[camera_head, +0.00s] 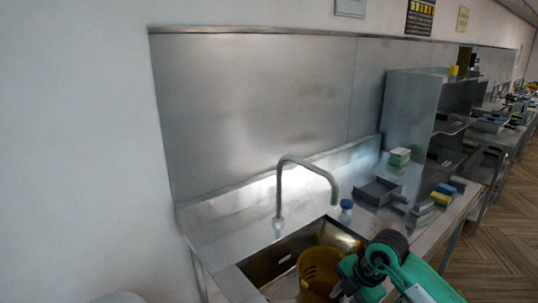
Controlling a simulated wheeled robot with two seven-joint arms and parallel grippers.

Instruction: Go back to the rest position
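One of my arms, green with a black joint, comes in at the bottom right over the sink's right edge. Its end, my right gripper (345,283), is beside the rim of a yellow basket (318,268) that stands in the sink. The fingers are too small and partly hidden, so I cannot tell whether they are open, shut or touching the basket. My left gripper is not in view.
The steel sink (262,268) has a tall curved tap (282,185) behind it. A blue-capped bottle (346,207), a dark tray (376,191), a green-and-white box (399,156) and yellow and blue sponges (441,194) stand on the counter to the right. Wooden floor (490,262) is clear at right.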

